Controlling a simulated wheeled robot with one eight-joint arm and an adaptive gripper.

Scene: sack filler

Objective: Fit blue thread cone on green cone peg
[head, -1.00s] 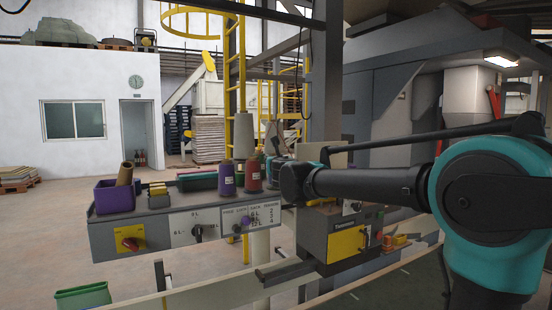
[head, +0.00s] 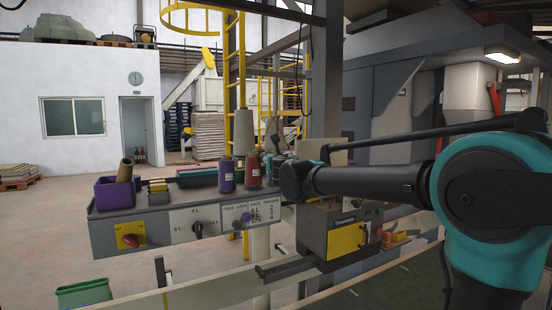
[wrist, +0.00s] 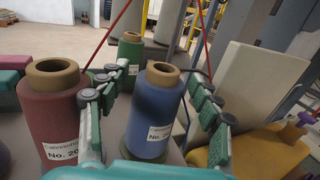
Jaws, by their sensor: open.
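The blue thread cone (wrist: 153,125), with a brown tube top and a white label, stands in the middle of the wrist view. My gripper (wrist: 155,84) is open, with one finger on each side of this cone. I cannot tell whether either finger touches it. A green cone (wrist: 130,58) with a brown top stands behind it; I cannot make out a bare green peg. In the head view my gripper (head: 277,169) is beside the red cone (head: 253,172), and the blue cone cannot be made out there.
The red cone stands close to my left finger in the wrist view (wrist: 50,118). A purple cone (head: 227,175) stands left of it in the head view. A purple bin (head: 117,194) sits at the panel's left end. A yellow-fronted box (head: 345,240) lies below my wrist.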

